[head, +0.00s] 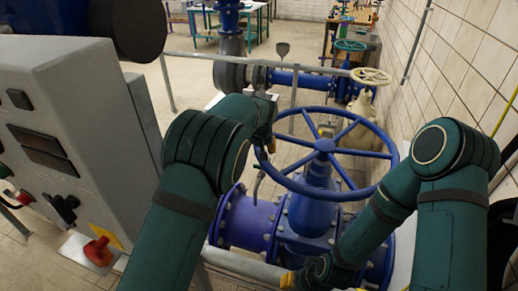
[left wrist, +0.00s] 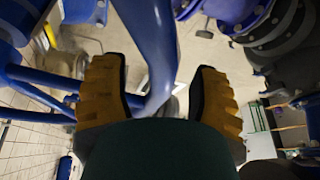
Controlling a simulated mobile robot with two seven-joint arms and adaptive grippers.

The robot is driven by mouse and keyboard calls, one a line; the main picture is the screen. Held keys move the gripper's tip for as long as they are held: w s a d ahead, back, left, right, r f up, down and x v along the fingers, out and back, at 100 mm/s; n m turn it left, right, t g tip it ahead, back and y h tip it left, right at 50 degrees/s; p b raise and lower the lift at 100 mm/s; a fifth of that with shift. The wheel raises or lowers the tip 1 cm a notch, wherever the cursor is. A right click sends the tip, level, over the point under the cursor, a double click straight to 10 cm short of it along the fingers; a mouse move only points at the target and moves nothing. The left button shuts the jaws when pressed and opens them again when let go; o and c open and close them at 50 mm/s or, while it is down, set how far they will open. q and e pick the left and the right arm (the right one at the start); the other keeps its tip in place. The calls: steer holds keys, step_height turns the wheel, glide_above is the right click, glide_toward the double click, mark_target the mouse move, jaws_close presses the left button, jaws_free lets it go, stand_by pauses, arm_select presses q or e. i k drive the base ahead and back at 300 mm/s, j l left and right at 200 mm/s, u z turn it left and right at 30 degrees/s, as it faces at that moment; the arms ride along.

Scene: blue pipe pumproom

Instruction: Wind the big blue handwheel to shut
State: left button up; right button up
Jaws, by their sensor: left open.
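The big blue handwheel (head: 325,146) lies nearly flat on top of a blue valve (head: 310,212) in the middle of the head view. My left gripper (head: 268,143) is at the left part of its rim, its fingers partly hidden by the arm. In the left wrist view the two yellow-padded fingers are apart, with the blue rim (left wrist: 155,45) passing between them. Whether either finger touches the rim I cannot tell. My right gripper (head: 290,279) is low beside the valve body, below the wheel; only a yellow fingertip and dark parts show.
A grey control cabinet (head: 60,140) with a red knob (head: 98,250) below it stands at the left. A tiled wall (head: 470,60) closes the right side. A smaller cream handwheel (head: 371,76) and a teal one (head: 350,45) stand behind. A grey rail (head: 290,67) crosses behind the wheel.

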mark_target(324, 150)
steer(key=i+z, duration=0.4)
steer(key=i+j+z, duration=0.15)
steer(key=i+z, duration=0.2)
